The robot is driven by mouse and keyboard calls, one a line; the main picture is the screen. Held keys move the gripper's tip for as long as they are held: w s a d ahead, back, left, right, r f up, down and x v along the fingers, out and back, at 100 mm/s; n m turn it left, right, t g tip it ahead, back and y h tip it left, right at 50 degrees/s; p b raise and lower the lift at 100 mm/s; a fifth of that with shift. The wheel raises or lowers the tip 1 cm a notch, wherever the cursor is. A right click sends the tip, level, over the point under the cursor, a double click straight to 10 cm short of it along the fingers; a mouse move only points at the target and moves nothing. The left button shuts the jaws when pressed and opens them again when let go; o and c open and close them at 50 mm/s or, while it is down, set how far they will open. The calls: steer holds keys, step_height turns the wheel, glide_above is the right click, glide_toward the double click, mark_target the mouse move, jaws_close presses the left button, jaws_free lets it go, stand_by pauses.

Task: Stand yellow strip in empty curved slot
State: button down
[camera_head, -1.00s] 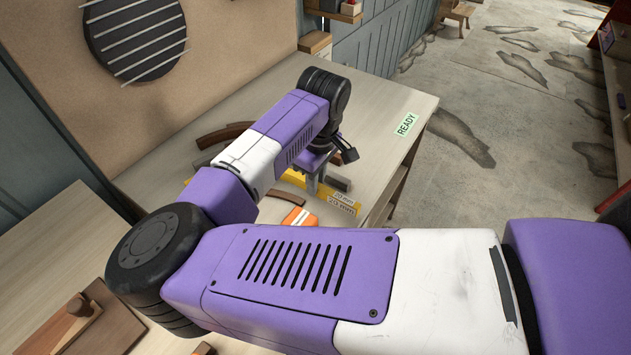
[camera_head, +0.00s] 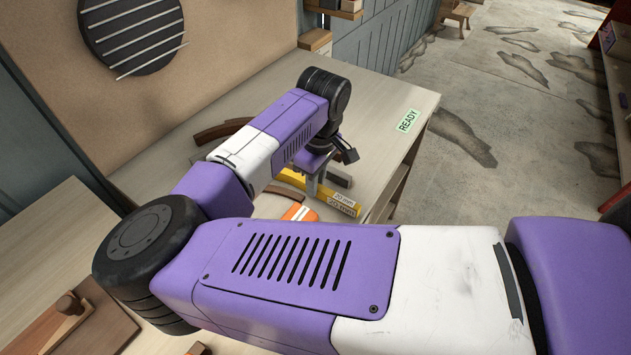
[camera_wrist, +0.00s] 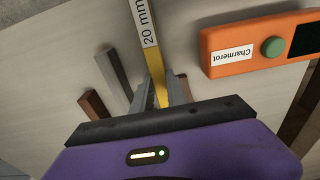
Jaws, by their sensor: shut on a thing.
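The yellow strip (camera_head: 342,199) with a white "20 mm" label lies along the bench top in the head view. In the wrist view the strip (camera_wrist: 143,24) runs from the top edge down between my fingers. My gripper (camera_wrist: 162,92) is shut on the strip. In the head view my gripper (camera_head: 316,184) is low over the bench, partly hidden by my wrist. A dark brown curved piece (camera_head: 216,133) lies behind my arm, with a pale yellowish piece beside it. My arm hides much of that area, and I cannot make out an empty slot.
An orange box (camera_wrist: 232,48) with a green button is right of the strip. A grey bar (camera_wrist: 114,72) and a brown bar (camera_wrist: 93,104) lie to its left. A READY label (camera_head: 408,120) marks the bench's right side, where the top is clear.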

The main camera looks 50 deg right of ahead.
steer(key=shift+f, duration=0.15)
steer(key=c, duration=1.3)
jaws_free()
steer(key=shift+o, duration=0.2)
steer(key=shift+s+r+b, duration=0.15)
steer(key=shift+r+b, duration=0.05)
steer(key=shift+r, duration=1.8)
steer(key=shift+s+r+b, duration=0.1)
steer(key=shift+r+b, duration=0.1)
steer(key=shift+r, duration=1.75)
